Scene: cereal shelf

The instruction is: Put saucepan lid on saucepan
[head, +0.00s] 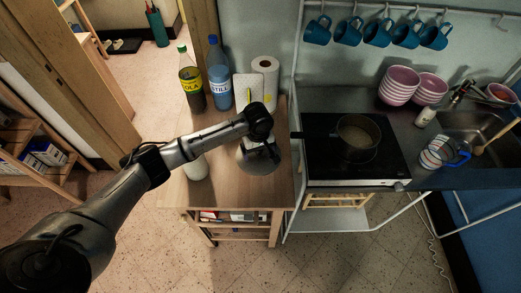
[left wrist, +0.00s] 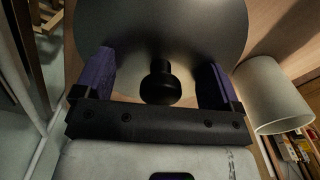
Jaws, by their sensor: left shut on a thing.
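The saucepan lid (head: 258,166) is a grey disc over the small wooden table, below my left gripper (head: 262,150). In the left wrist view the lid (left wrist: 160,25) fills the top, with its dark round knob (left wrist: 160,85) between the purple fingers of my left gripper (left wrist: 155,80). The gripper is shut on the lid; the exact contact is hard to see. Whether the lid still touches the table is unclear. The saucepan (head: 357,137) stands uncovered on the black stove (head: 325,165), to the right of the lid. My right gripper is not in view.
A white cylinder (head: 196,168) stands left of the lid. A white rack post (head: 297,70) rises between table and stove. Blue mugs (head: 348,34) hang above.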

